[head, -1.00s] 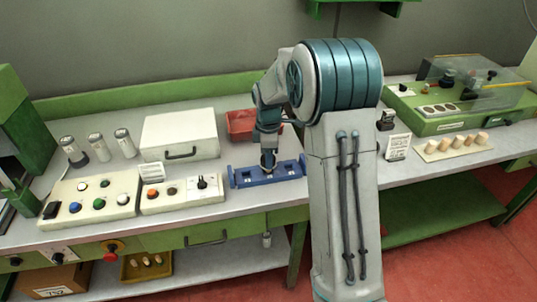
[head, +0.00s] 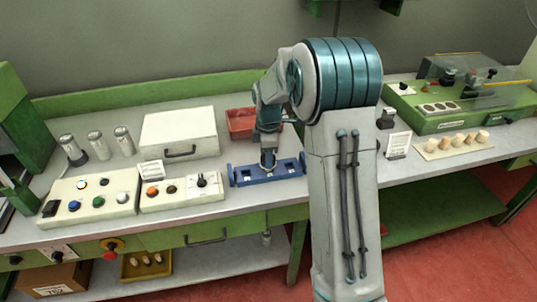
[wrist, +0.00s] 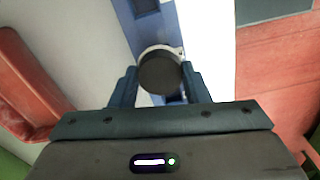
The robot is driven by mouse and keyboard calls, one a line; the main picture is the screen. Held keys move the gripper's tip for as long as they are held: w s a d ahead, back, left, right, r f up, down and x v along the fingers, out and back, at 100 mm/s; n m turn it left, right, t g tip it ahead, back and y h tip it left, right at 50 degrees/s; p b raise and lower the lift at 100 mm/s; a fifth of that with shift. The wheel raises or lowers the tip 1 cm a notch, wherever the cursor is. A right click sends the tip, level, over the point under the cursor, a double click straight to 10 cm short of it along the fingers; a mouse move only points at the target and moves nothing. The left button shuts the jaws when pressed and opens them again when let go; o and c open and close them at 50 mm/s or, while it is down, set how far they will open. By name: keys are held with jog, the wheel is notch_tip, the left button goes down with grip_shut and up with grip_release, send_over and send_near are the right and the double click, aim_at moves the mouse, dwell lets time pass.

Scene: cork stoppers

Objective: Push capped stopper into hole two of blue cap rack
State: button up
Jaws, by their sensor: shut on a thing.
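The blue cap rack (head: 240,177) lies on the bench near its front edge, with dark square holes along its top. My gripper (head: 268,168) points down over the middle of the rack. In the wrist view, my gripper (wrist: 159,85) is shut on the capped stopper (wrist: 160,72), whose round dark cap shows between the two fingers. The stopper is over the rack's middle hole. The cap hides its lower part, so I cannot tell how deep it sits. A free square hole of the rack shows beyond it in the wrist view.
A red tray (head: 240,124) stands behind the rack. A control box with a knob (head: 182,193) is close on its left, and a white case (head: 180,134) is behind that. Several corks (head: 458,143) stand on a board at the right.

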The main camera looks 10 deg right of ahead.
jog(key=shift+f+b, duration=0.4)
jog(key=shift+f, duration=0.25)
jog(key=o, duration=1.1)
jog(key=shift+r, duration=0.1)
notch_tip(320, 180, up, 14)
